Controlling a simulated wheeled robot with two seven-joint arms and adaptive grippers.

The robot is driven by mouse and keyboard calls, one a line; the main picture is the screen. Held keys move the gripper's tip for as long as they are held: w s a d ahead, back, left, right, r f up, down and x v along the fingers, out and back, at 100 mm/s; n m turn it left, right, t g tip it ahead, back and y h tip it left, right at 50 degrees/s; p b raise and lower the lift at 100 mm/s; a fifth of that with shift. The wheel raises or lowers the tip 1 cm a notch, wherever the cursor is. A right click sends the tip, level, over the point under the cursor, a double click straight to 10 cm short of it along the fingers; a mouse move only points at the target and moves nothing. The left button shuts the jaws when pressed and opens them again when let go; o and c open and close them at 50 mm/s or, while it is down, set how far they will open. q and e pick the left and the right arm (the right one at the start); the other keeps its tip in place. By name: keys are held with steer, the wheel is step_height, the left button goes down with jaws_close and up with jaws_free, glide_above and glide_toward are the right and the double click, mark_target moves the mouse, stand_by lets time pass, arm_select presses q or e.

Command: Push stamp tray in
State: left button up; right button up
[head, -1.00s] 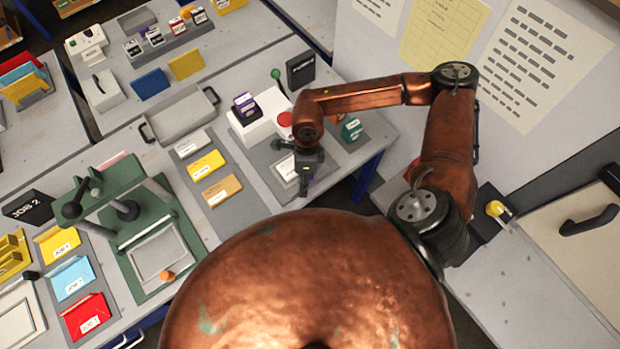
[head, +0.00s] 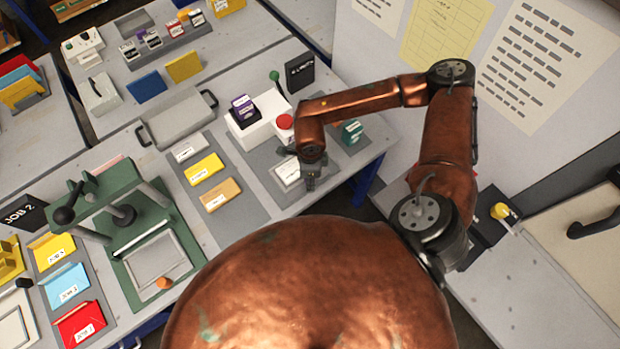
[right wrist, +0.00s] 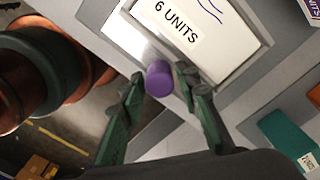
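The stamp tray (head: 288,172) is drawn out in front of the white stamping machine (head: 258,125), with a white card on it. In the right wrist view the card (right wrist: 195,35) reads "6 UNITS". A purple knob (right wrist: 159,78) stands at the tray's near edge. My right gripper (right wrist: 160,85) is open, with its fingers on either side of the knob. The right-hand finger is close to the knob and a gap shows on the left. In the head view my right gripper (head: 309,182) hides the knob. My left gripper is in neither view.
A purple stamp (head: 243,105) and a red button (head: 284,122) are on the machine. Yellow and tan cards lie left. The table's edge is close to my right gripper.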

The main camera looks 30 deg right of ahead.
steer(key=shift+c, duration=0.7)
jaws_close()
